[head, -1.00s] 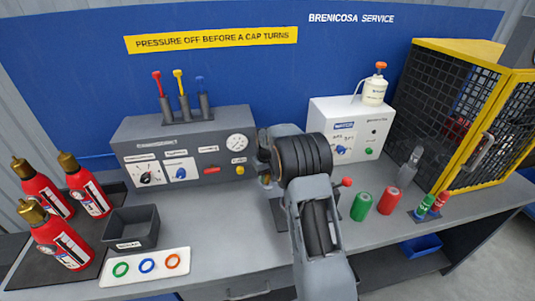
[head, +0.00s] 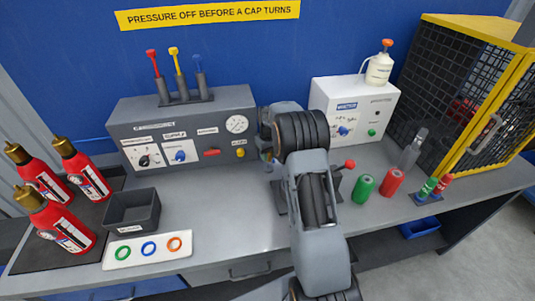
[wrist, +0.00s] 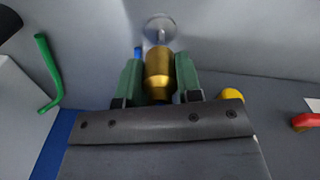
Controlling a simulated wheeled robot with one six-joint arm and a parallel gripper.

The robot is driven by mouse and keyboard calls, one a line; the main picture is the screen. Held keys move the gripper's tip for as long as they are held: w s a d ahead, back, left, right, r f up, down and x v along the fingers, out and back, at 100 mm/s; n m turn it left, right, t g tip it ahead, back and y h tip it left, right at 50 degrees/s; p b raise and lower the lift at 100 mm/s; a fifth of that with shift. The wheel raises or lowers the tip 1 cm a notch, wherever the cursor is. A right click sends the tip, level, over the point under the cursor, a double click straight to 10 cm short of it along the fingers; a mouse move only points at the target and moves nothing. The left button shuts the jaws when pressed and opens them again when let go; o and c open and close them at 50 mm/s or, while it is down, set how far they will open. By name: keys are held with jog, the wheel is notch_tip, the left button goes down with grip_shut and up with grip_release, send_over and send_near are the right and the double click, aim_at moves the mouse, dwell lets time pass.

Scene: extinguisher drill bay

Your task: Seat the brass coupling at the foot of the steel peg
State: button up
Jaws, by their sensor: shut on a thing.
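The brass coupling (wrist: 159,76) is between the two green fingers of my gripper (wrist: 159,80) in the wrist view. The fingers are shut on its sides. Just beyond it, a bright round steel piece (wrist: 158,22) with a thin stem shows, apparently the steel peg with its round end or foot; I cannot tell which. The coupling partly covers the stem, so I cannot tell whether it is around the peg or short of it. In the head view my own arm hides the coupling, the peg and most of my gripper.
The grey control box (head: 185,130) stands left of my arm, the white box (head: 352,110) right. A green can (head: 363,187) and a red can (head: 392,181) stand close right of my arm. Red extinguishers (head: 68,222) and a dark tray (head: 132,212) are left. Bare bench shows in front.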

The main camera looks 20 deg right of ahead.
jog(key=shift+f+b, duration=1.25)
jog(key=shift+f, duration=0.9)
jog(key=o, duration=1.1)
jog(key=shift+c, duration=0.2)
notch_tip(320, 180, up, 14)
jog(key=shift+f+b, duration=0.1)
jog(key=shift+b, duration=0.5)
jog(key=shift+f, duration=0.1)
